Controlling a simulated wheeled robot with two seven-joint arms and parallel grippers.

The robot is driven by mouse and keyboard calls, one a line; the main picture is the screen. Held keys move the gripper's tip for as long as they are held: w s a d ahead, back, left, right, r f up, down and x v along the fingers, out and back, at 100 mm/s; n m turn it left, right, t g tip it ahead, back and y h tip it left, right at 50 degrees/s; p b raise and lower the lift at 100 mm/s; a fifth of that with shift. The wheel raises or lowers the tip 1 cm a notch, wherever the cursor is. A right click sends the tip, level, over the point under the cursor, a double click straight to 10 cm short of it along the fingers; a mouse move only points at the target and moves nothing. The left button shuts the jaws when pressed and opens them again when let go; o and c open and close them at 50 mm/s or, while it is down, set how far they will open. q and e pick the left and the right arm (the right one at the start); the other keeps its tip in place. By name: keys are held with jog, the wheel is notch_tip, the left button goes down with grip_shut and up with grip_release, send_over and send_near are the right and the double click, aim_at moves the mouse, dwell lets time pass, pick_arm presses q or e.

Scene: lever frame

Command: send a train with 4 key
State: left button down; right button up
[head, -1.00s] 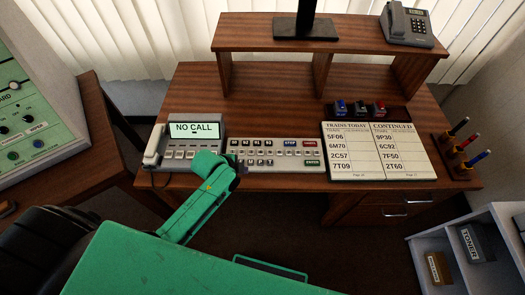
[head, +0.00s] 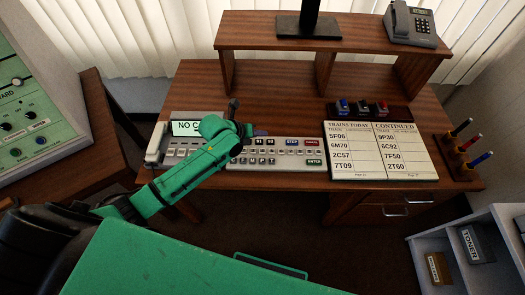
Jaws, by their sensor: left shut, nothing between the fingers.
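The cream key panel (head: 280,163) lies on the desk, with rows of small keys, a blue STOP-like key, a red key and a green ENTER key. The 4 key cannot be picked out; lettering is too small. The phone unit (head: 180,150) to its left has a lit screen (head: 186,128), partly covered by my arm, with "NO C" readable. My left gripper (head: 246,130) is shut and empty, over the upper left part of the panel, hiding keys there. I cannot tell whether it touches them. My right gripper is not in view.
An open train list (head: 376,150) lies right of the panel, with blue, black and red stampers (head: 361,108) behind it. A pen stand (head: 463,155) is at the right edge. A raised shelf (head: 280,33) with a desk phone (head: 410,23) stands behind. Bare desk lies between.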

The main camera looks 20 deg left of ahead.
aim_at(261, 153)
pick_arm(q)
notch_tip(261, 153, down, 8)
jog(key=b, duration=0.6)
jog(key=shift+f+b, duration=0.2)
jog(key=shift+b, duration=0.1)
dwell(1.3)
jog(key=shift+f+b, duration=0.35)
jog(key=shift+f, duration=0.05)
jog(key=shift+f+b, duration=0.35)
dwell(0.4)
dwell(0.4)
jog(key=shift+r+p, duration=0.7)
jog(key=shift+r, duration=0.1)
notch_tip(261, 153, up, 5)
jog(key=p, duration=0.4)
jog(key=shift+r, duration=0.1)
